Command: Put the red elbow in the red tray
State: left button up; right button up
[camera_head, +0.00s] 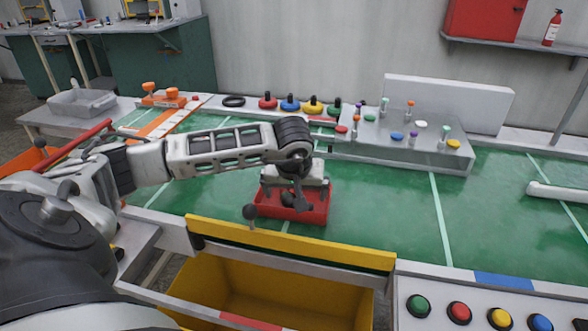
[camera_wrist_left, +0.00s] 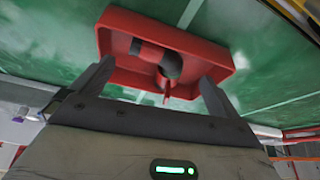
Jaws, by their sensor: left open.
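The red tray (camera_head: 318,214) stands on the green table top, under my left gripper (camera_head: 296,200). In the left wrist view the tray (camera_wrist_left: 122,28) lies just past the fingertips. My left gripper (camera_wrist_left: 155,82) is open there, with its two fingers wide apart and nothing held between them. A small bent piece (camera_wrist_left: 170,66), dark grey with reddish parts, shows inside the tray, between the fingers. It looks like the red elbow, but shade makes its colour hard to tell. In the head view my gripper hides most of the tray's inside. My right gripper is not in view.
A yellow bar (camera_head: 290,243) edges the table in front, above a yellow bin (camera_head: 280,290). Behind the tray stand coloured knobs (camera_head: 290,104) and a grey block (camera_head: 400,140) with small coloured parts.

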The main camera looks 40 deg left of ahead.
pick_arm(q)
jog(key=w+a+r+p+v, duration=0.1)
jog(key=p+v, duration=0.5)
jog(key=v, duration=1.4)
jog(key=shift+w+a, duration=0.25)
jog(key=shift+w, duration=0.2)
jog(key=shift+r, duration=0.15)
